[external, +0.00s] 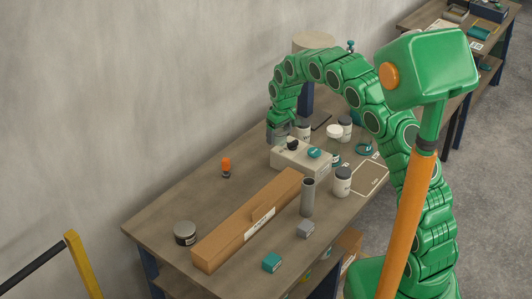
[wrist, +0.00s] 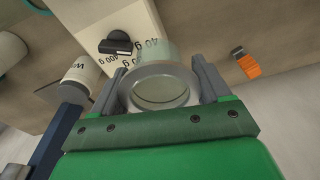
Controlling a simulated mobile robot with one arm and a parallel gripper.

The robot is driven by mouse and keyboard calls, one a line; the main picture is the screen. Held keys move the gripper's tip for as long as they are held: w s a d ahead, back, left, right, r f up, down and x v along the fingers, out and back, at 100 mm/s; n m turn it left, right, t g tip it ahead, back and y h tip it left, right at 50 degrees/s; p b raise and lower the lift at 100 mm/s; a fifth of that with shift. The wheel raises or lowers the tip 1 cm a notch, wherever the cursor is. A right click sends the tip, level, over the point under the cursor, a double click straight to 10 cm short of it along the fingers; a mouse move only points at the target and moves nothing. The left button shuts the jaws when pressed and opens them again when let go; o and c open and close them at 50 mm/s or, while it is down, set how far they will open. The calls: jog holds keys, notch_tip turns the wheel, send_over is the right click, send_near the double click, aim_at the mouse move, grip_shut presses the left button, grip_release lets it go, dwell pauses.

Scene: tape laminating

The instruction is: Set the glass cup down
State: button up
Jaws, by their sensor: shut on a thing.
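My gripper (wrist: 158,68) is shut around the glass cup (wrist: 160,92), one finger on each side. The cup has a round grey rim and a clear, pale body. In the external view my gripper (external: 280,134) is at the back left of the pale box with a black knob (external: 293,162). There the cup is small and mostly hidden by the gripper. In the wrist view the cup overlaps the edge of this box (wrist: 112,22), which has gram markings. I cannot tell whether the cup touches the box or the table.
The table left of the orange-topped item is clear.

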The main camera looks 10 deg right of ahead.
jog(key=s+a+n, duration=0.4)
jog(key=s+a, duration=1.8)
jog(key=s, duration=0.2)
send_over(192, 202)
jog(key=shift+s+f, duration=0.2)
jog(key=shift+f, duration=4.75)
jog(key=shift+d+f, duration=0.15)
jog(key=shift+f, duration=1.2)
jog(key=shift+f, duration=0.15)
jog(key=o, duration=1)
jog(key=shift+o, duration=0.2)
